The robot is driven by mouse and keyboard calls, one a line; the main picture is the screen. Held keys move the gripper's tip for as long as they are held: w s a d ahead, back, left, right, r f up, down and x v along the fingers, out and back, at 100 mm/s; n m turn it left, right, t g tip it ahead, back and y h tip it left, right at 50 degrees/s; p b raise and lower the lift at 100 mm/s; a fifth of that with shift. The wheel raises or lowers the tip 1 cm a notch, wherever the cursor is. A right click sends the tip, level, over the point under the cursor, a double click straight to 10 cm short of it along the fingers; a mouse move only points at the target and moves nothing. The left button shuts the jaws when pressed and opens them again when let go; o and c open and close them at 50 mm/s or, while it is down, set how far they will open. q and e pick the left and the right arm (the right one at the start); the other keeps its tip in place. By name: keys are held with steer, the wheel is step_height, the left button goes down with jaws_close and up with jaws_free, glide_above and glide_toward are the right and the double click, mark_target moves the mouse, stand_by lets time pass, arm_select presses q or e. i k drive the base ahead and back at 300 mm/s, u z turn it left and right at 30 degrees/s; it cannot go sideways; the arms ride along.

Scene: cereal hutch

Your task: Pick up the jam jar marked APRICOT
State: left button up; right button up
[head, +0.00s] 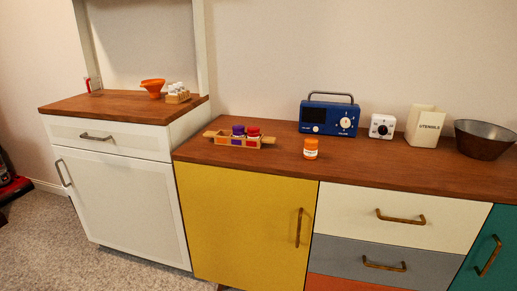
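A small jar with an orange lid and an orange body with a pale label (310,149) stands upright on the brown wooden counter, near its front edge above the yellow door. The label is too small to read. Left of it, a wooden caddy with handles (224,140) holds a purple-lidded jar (238,131) and a red-lidded jar (253,133). The lower parts of these jars are partly hidden by the caddy. Neither of my grippers shows in the head view.
On the wooden counter (400,167), a blue radio (327,117), a white timer (382,126), a utensils box (424,128) and a metal bowl (484,139) stand behind and right. A white hutch (120,180) at left holds an orange funnel (153,87) and small jars (177,94).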

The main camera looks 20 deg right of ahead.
mark_target(311, 148)
steer(key=u, duration=0.3)
steer(key=i, duration=0.85)
steer(key=z, duration=2.15)
